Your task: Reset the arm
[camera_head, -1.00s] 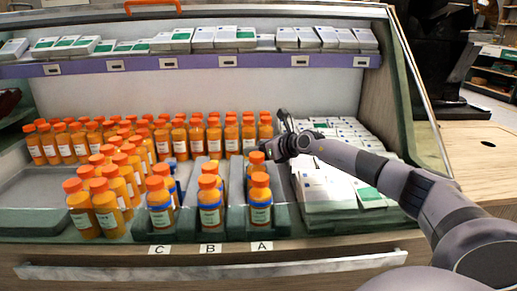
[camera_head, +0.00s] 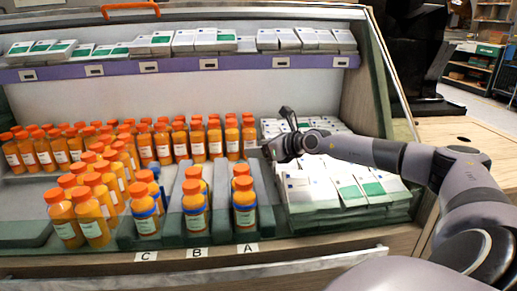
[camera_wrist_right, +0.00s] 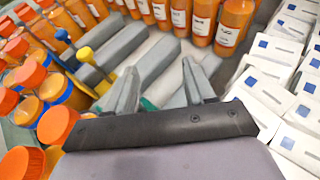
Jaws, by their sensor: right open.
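My right gripper (camera_head: 285,125) hangs over the display case, between the lane labelled A (camera_head: 247,248) and the stacked white boxes. In the right wrist view its two grey fingers (camera_wrist_right: 160,85) are apart with nothing between them, above grey lane dividers. My right arm (camera_head: 390,155) comes in from the right with its elbow bent out. My left gripper is not in view.
Orange-capped bottles (camera_head: 245,208) stand in lanes A, B and C, with many more behind and at the left. White boxes (camera_head: 345,190) fill the right of the case. A purple-edged shelf (camera_head: 130,68) runs above. A wooden counter (camera_head: 450,130) is at the right.

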